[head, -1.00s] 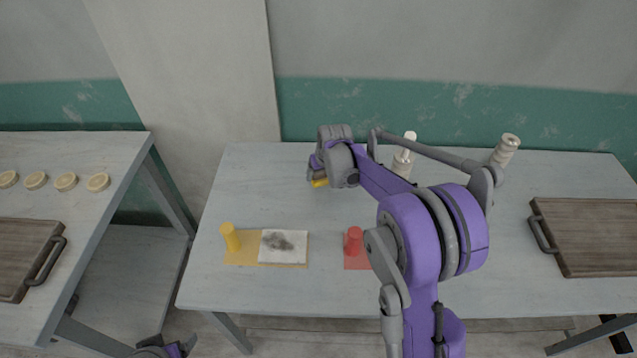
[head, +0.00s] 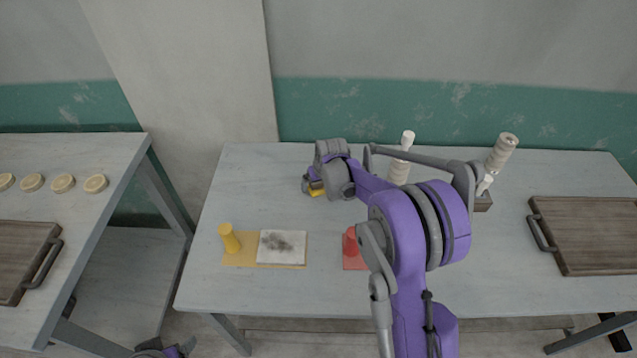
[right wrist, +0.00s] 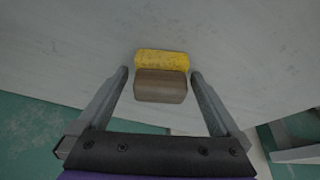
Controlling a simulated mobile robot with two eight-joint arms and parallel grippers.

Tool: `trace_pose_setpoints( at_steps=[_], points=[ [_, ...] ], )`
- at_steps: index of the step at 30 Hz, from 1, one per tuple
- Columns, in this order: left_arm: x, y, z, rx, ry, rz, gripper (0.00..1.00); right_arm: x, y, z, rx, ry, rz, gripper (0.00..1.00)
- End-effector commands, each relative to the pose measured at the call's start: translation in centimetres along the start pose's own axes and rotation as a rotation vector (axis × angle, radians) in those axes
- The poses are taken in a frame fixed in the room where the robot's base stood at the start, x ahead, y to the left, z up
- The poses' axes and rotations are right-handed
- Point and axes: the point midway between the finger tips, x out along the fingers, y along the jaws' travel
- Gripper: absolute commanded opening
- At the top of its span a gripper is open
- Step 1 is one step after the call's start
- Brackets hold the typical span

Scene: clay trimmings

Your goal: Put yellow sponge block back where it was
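The yellow sponge block (head: 316,193) is at the back left of the middle table, partly hidden by my right gripper. In the right wrist view it shows as a yellow strip (right wrist: 162,61) against a brownish-grey block face (right wrist: 160,87). My right gripper (head: 314,184) is over it; in the wrist view its fingers (right wrist: 160,72) stand either side of the block, with a narrow gap at the left and almost none at the right. It looks open around the block. Of my left arm, only a small part shows at the bottom left; its fingers are not visible.
A yellow cylinder (head: 229,239) and a smudged white slab (head: 282,246) sit on a yellow mat (head: 240,259). A red piece (head: 351,243) stands on a red mat (head: 354,265). Pale bottle-like items (head: 502,152) stand behind my right arm. A wooden board (head: 590,235) lies at right.

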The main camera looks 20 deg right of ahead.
Motion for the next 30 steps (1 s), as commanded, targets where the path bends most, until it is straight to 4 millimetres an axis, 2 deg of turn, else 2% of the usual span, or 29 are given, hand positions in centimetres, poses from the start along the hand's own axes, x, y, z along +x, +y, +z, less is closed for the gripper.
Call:
trace_pose_setpoints(
  at_steps=[5, 8, 21, 27, 30],
  points=[
    [-0.2, 0.0, -0.2, 0.0, 0.002, 0.0, 0.76, -0.3, 0.0, -0.1, 0.0, 0.001, 0.0, 1.0],
    [-0.3, 0.0, -0.3, 0.0, 0.002, 0.0, 0.76, -1.2, 0.0, -0.2, 0.0, 0.001, 0.0, 1.0],
    [-0.6, 0.0, -0.6, 0.0, 0.004, 0.0, 0.76, -10.0, 0.0, -0.1, 0.0, 0.0, 0.001, 1.0],
    [-0.7, 0.0, -0.6, 0.0, 0.005, 0.0, 0.76, -12.1, 0.0, -0.1, 0.0, 0.0, 0.0, 1.0],
    [-0.7, 0.0, -0.6, 0.0, 0.005, 0.0, 0.76, -13.2, -0.5, 0.6, -0.003, 0.002, -0.001, 1.0]
  ],
)
